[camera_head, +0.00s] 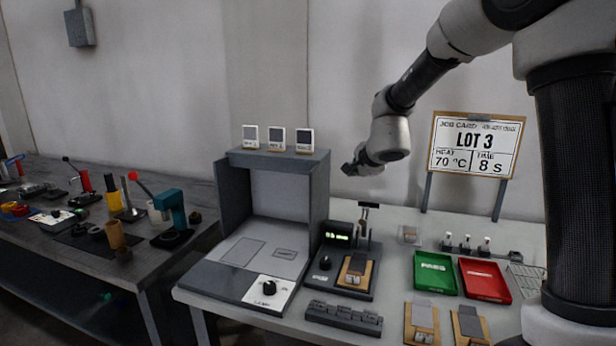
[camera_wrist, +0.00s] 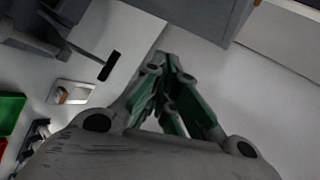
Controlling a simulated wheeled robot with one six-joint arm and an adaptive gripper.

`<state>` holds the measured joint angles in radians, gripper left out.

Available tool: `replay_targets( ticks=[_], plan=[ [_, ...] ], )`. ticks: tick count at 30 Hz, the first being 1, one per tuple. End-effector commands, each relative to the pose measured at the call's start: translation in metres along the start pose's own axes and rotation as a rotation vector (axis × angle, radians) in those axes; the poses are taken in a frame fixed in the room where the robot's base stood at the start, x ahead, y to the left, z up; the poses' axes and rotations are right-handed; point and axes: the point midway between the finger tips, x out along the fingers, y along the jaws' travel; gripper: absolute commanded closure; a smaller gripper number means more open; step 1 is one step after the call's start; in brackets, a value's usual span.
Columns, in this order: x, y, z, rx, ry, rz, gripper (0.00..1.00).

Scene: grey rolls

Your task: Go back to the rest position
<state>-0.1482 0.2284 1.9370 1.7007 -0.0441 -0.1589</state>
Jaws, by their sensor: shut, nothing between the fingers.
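My gripper (camera_head: 350,169) is in the air above the back of the white bench, right of the grey booth and left of the job card. In the wrist view my gripper (camera_wrist: 163,60) shows its two green-lined fingers drawn together with nothing between them. It touches no object. My arm comes in from the upper right in the head view.
Below stand a grey booth (camera_head: 318,190), a press with a lever (camera_head: 366,207), a green tray (camera_head: 435,274), a red tray (camera_head: 484,280) and a job card (camera_head: 476,146) on posts. A dark side bench (camera_head: 75,260) with several tools is at left. The air around my gripper is clear.

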Motion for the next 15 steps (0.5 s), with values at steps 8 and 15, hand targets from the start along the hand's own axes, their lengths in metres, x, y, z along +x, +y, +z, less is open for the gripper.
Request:
replay_targets(
  ticks=[8,15],
  plan=[
    [-0.144,0.092,0.029,-0.697,-0.514,0.117,1.0],
    [-0.292,0.203,-0.051,-1.2,-0.652,0.457,1.0]
  ],
)
